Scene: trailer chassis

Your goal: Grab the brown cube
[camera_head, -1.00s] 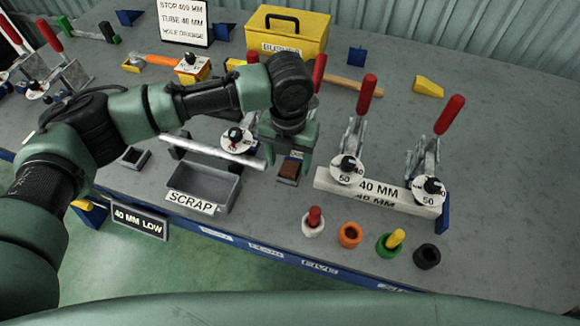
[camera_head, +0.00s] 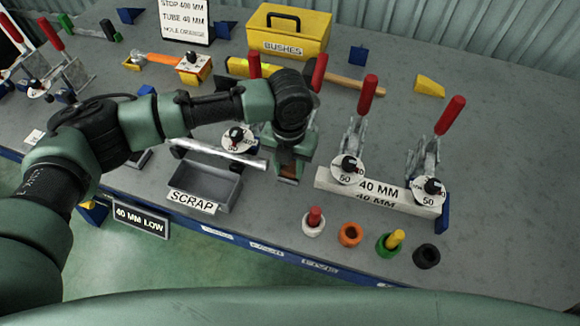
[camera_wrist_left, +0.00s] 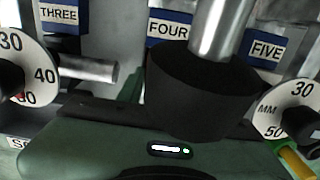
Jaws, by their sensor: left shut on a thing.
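The brown cube (camera_head: 287,169) shows only in part in the head view, low between the fingers of my left gripper (camera_head: 287,174). The gripper points down and is shut on the cube. Its fingers and housing cover most of the cube, just right of the scrap tray. A small grey holder at the fingertips is mostly hidden, so I cannot tell whether the cube is clear of it. The cube does not show in the left wrist view. My right gripper is not in view.
The grey scrap tray (camera_head: 178,177) is left of the gripper, with a metal tube (camera_head: 222,153) behind it. Red-handled clamps (camera_head: 352,140) and a 40 MM block (camera_head: 380,190) stand right. Several coloured bushes, including an orange one (camera_head: 350,235), sit in front.

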